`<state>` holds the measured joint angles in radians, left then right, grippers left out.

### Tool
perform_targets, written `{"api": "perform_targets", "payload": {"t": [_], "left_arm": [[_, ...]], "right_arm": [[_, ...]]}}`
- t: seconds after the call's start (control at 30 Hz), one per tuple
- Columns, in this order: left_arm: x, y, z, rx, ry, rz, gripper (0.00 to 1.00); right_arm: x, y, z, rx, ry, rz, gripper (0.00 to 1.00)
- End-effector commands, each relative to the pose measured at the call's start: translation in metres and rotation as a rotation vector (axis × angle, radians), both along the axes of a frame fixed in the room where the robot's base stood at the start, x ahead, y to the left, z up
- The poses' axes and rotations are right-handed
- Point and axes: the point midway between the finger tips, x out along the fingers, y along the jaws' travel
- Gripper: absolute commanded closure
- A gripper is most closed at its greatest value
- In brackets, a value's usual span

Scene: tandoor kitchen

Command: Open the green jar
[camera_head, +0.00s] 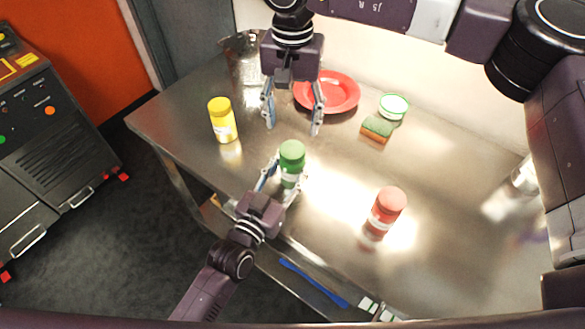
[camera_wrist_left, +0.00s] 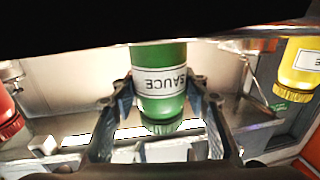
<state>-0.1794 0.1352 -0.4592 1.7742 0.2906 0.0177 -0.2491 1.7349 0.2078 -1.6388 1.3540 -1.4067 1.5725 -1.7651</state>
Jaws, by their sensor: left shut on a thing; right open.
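The green jar (camera_head: 292,158) stands upright near the front edge of the steel table in the head view, with its green lid on. My left gripper (camera_head: 283,181) is shut on the jar's body from the front.
A yellow jar (camera_head: 222,120) stands to the left and a red jar (camera_head: 387,208) to the right on the steel table (camera_head: 340,165). A red plate (camera_head: 345,95), a sponge (camera_head: 376,129) and a green-rimmed bowl (camera_head: 394,106) are farther back.

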Motion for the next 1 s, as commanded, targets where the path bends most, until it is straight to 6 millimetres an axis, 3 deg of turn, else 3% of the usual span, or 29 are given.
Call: {"api": "perform_targets", "payload": {"t": [0.17,0.37,1.0], "left_arm": [[0.0000,0.0002,0.0001,0.000,0.000,0.000,1.00],[0.0000,0.0002,0.0001,0.000,0.000,0.000,1.00],[0.0001,0.0003,0.0002,0.000,-0.001,0.000,1.00]], "right_arm": [[0.0000,0.0000,0.0000,0.000,0.000,-0.020,0.44],[-0.0002,0.0000,-0.0002,-0.001,0.000,-0.208,0.44],[-0.0005,0.0006,-0.0002,-0.002,-0.001,-1.309,0.44]]}}
